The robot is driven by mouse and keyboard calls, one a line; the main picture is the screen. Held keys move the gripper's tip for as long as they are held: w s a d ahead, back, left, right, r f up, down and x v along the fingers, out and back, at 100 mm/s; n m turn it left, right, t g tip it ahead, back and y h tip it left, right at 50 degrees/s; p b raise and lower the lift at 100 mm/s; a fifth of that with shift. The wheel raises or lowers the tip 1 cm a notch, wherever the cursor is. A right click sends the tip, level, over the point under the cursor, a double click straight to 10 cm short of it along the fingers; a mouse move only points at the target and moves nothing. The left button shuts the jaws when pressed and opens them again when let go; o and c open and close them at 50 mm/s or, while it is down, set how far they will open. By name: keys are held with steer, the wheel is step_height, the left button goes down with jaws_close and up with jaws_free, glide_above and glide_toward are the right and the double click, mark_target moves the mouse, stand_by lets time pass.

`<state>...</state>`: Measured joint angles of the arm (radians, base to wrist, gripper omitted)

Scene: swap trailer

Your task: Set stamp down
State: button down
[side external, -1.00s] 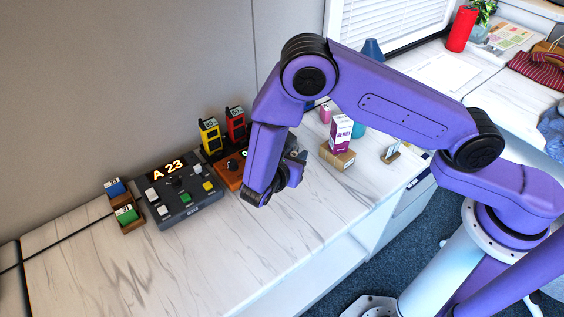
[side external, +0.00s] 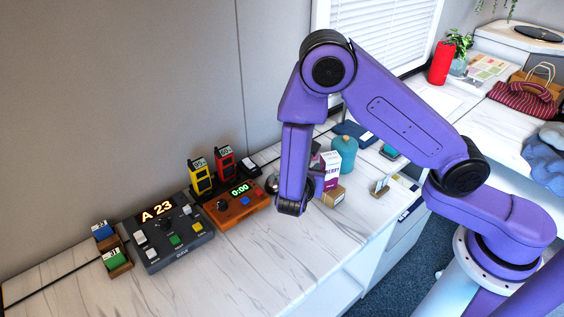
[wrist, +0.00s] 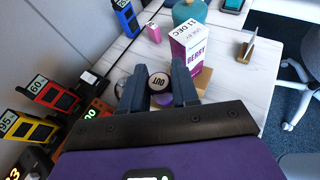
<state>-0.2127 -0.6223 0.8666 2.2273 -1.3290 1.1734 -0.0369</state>
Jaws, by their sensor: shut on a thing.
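In the wrist view my gripper (wrist: 155,90) is shut on a stamp (wrist: 158,80), whose round, pale top reads "OUT". The stamp's dark body shows between the two blue-grey fingers; its underside is hidden. A white and purple berry carton (wrist: 191,55) marked "USE BY 11 DEC" stands just beyond the right finger. In the side view the carton (side external: 329,165) stands on a wooden block (side external: 332,196), right of my wrist. The stamp and fingertips are hidden behind my arm there, so I cannot tell whether the stamp touches the counter.
An orange timer box (side external: 238,208) reading 0:00 and a grey panel (side external: 172,240) reading A 23 lie to the left. Yellow (side external: 200,178) and red (side external: 224,165) devices stand behind. A teal jar (side external: 345,152) is behind the carton. The front counter (side external: 260,265) is clear.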

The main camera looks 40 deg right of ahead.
steer(key=w+d+n+t+y, duration=0.2)
steer(key=w+d+n+t, duration=0.1)
steer(key=w+d, duration=0.85)
steer(key=w+f, duration=0.3)
steer(key=w, duration=0.1)
steer(key=w+f, duration=0.3)
steer(key=w, duration=0.2)
steer(key=w+f, duration=0.3)
steer(key=w, duration=0.1)
steer(key=shift+w+a, duration=0.1)
steer(key=shift+w, duration=0.15)
steer(key=shift+w+f, duration=0.25)
steer(key=shift+f, duration=1.5)
steer(key=shift+f, duration=0.1)
steer(key=c, duration=0.8)
jaws_free()
steer(key=shift+c, duration=0.2)
